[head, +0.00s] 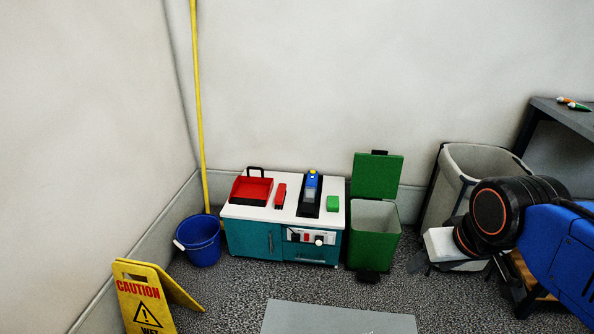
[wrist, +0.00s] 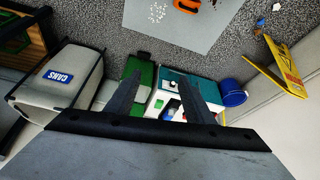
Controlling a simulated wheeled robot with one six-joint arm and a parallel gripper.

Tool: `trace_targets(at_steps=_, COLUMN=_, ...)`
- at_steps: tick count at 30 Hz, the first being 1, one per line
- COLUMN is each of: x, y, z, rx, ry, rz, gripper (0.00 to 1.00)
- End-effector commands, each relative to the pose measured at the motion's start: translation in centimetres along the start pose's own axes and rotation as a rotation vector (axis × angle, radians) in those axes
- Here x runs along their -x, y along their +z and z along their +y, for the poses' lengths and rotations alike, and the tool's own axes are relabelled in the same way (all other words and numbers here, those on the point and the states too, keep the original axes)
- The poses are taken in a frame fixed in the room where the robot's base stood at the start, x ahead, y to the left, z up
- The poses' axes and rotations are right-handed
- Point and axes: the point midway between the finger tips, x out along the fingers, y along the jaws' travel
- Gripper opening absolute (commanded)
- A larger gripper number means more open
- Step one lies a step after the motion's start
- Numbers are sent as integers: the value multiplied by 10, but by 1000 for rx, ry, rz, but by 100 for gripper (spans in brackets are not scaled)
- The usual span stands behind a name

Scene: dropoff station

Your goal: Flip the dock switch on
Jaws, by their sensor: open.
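A low teal cabinet with a white top (head: 238,212) stands against the back wall. A white control panel (head: 330,238) on its front carries a dark lever-like part (head: 294,235), a small red part and a pale round knob (head: 319,241). They are too small to tell which is the dock switch or its setting. On top, a blue and yellow device (head: 312,184) stands in a black dock (head: 308,209). My gripper (wrist: 160,80) is open and empty in the wrist view, well away from the panel, with the cabinet (wrist: 200,88) seen beyond its fingers.
A green bin (head: 373,240) with its lid up stands right of the cabinet, beside a grey bin (head: 480,160). A blue bucket (head: 200,243) and yellow caution sign (head: 142,295) are at left. A grey mat (head: 335,318) lies in front; the floor between is clear.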

Motion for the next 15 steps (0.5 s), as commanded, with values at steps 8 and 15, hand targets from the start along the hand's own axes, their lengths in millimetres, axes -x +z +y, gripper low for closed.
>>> trace_targets(at_steps=8, x=-10, y=-20, z=1, rx=36, ry=8, rz=3, gripper=0)
trace_targets(at_steps=15, x=-34, y=-62, z=2, rx=118, ry=27, rz=18, gripper=0)
